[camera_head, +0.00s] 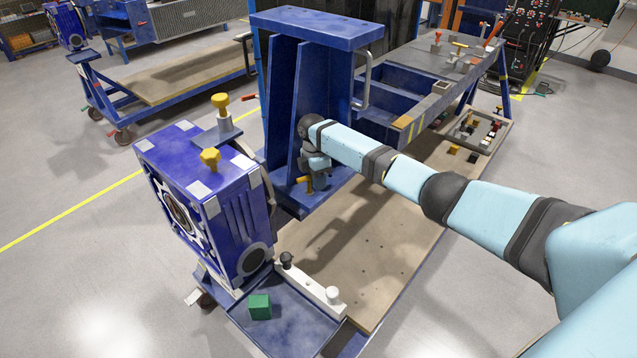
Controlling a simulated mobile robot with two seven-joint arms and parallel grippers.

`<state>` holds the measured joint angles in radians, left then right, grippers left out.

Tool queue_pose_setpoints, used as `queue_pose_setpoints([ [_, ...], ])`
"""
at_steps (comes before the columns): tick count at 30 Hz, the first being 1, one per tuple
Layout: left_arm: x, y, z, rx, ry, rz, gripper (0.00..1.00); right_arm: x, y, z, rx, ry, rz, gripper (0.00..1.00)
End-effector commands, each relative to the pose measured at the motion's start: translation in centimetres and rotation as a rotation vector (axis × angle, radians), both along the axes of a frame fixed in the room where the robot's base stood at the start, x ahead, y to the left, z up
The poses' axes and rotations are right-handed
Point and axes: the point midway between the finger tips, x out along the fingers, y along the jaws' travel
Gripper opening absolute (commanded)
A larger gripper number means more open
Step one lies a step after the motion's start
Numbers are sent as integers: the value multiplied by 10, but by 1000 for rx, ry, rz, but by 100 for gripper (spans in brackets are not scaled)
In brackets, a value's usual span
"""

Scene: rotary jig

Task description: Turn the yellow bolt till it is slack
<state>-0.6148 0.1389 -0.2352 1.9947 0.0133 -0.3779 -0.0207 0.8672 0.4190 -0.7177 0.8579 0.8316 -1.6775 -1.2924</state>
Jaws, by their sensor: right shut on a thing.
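My right arm reaches in from the right to the foot of the blue upright bracket (330,22). My right gripper (312,180) is small here and partly hidden by its own wrist. It points down at a yellow bolt (304,180) low on the bracket's base and is shut on it. Two more yellow bolts stand on the blue gearbox-like housing to the left: one on its top plate (220,101) and one at its upper edge (210,157). My left gripper is out of view.
The blue housing (230,215) stands close left of the bracket. A blue tray (285,325) with a green block (260,307) lies in front. A wooden board (375,265) spreads below my arm. A workbench with tools (440,60) stands behind.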

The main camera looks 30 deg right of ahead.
Motion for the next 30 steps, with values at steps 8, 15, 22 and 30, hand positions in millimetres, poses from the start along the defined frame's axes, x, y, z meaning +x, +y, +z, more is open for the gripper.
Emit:
queue_pose_setpoints([
  [8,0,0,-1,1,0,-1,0,4,4,4,8,-10,38,0],
  [15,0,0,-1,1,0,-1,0,4,5,4,8,-10,39,0],
  [22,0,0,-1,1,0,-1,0,3,4,3,7,-8,38,43],
  [30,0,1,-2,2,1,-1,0,2,2,3,3,-3,36,43],
])
